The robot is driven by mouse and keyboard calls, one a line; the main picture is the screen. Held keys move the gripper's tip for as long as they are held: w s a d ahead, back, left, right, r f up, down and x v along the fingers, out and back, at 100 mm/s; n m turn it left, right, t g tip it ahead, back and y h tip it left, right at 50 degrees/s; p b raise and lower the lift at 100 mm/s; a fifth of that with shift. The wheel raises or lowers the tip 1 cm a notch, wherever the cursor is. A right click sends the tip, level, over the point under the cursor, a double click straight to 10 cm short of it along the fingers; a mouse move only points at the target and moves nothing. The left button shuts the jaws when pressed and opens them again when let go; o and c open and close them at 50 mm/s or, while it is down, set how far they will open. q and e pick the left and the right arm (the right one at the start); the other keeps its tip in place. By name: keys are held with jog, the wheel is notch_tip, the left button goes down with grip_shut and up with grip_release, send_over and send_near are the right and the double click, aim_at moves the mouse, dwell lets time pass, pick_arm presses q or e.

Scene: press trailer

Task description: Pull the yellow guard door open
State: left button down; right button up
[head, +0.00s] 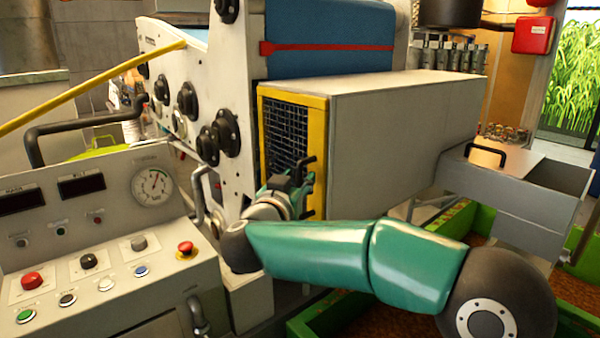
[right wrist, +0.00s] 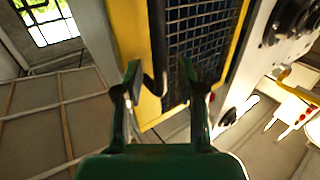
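The yellow guard door (head: 318,130), a yellow frame around dark wire mesh, stands at the end of a long grey housing in the head view. It looks closed against the housing. In the right wrist view the yellow frame (right wrist: 131,30) and its mesh fill the upper middle. A black bar handle (right wrist: 157,50) runs along the frame, its lower end between my right fingers. My right gripper (right wrist: 158,74) is open, with a finger on each side of the handle and gaps showing. In the head view my right gripper (head: 292,180) hides the door's lower part. My left gripper is out of view.
A control panel (head: 115,235) with buttons and a gauge stands at the left. The grey housing (head: 410,130) extends right from the door. A white machine side with black knobs (head: 226,132) is close left of the door. Green-edged bins (head: 335,312) lie below.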

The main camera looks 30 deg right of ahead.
jog(key=shift+x, duration=0.8)
jog(key=shift+c, duration=0.2)
grip_shut()
